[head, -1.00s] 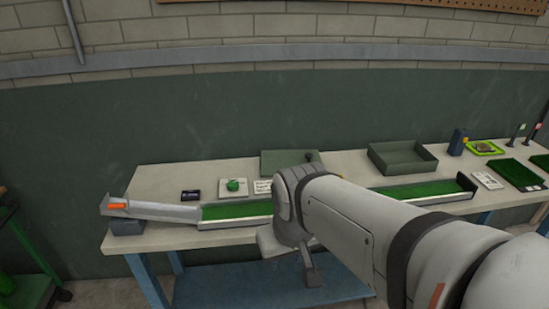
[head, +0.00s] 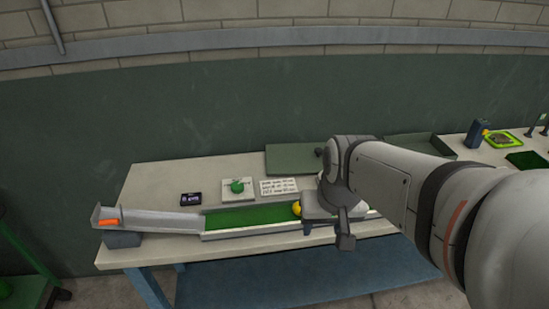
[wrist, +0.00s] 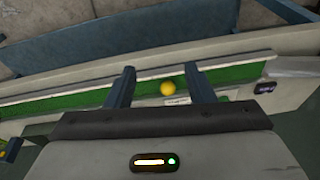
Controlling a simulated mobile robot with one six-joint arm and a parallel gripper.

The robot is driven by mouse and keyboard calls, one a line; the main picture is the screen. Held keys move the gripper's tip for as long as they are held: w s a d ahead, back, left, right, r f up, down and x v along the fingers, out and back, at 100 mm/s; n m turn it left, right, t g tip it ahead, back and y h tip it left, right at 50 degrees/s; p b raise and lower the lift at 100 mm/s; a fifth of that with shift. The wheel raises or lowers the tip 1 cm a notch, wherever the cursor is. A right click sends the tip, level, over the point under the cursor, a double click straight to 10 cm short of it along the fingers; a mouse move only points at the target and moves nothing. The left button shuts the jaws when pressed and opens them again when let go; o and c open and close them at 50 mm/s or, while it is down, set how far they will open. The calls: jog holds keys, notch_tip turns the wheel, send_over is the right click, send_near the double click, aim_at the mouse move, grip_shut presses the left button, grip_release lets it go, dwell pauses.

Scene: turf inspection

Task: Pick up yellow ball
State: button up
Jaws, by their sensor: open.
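The yellow ball (head: 296,209) rests on the green turf strip (head: 245,217) in the long trough on the bench, just left of my gripper (head: 344,242) in the head view. In the wrist view the ball (wrist: 167,88) shows between the two fingers of my gripper (wrist: 159,70), nearer the right finger. The fingers are apart and hold nothing. The ball looks clear of both fingers; its distance from them in depth is hard to tell. My gripper and arm hide the right part of the trough in the head view.
A pale ramp (head: 160,221) with an orange mark joins the trough's left end. A green tray (head: 420,146) stands farther right.

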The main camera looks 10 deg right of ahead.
jog(key=w+d+f+m+y+p, duration=0.1)
jog(key=w+f+m+p, duration=0.3)
jog(key=w, duration=0.5)
jog(key=w+d+f+m+p, duration=0.1)
jog(key=w+f+m, duration=0.2)
jog(key=w+m, duration=0.45)
jog(key=shift+n+g, duration=0.4)
jog(key=shift+n, duration=0.35)
jog(key=f, duration=0.2)
jog(key=w+a+f, duration=0.1)
jog(key=f, duration=0.2)
jog(key=w+f+p, duration=0.1)
jog(key=f, duration=0.1)
jog(key=shift+w+a+f, duration=0.2)
jog(key=shift+a, duration=0.1)
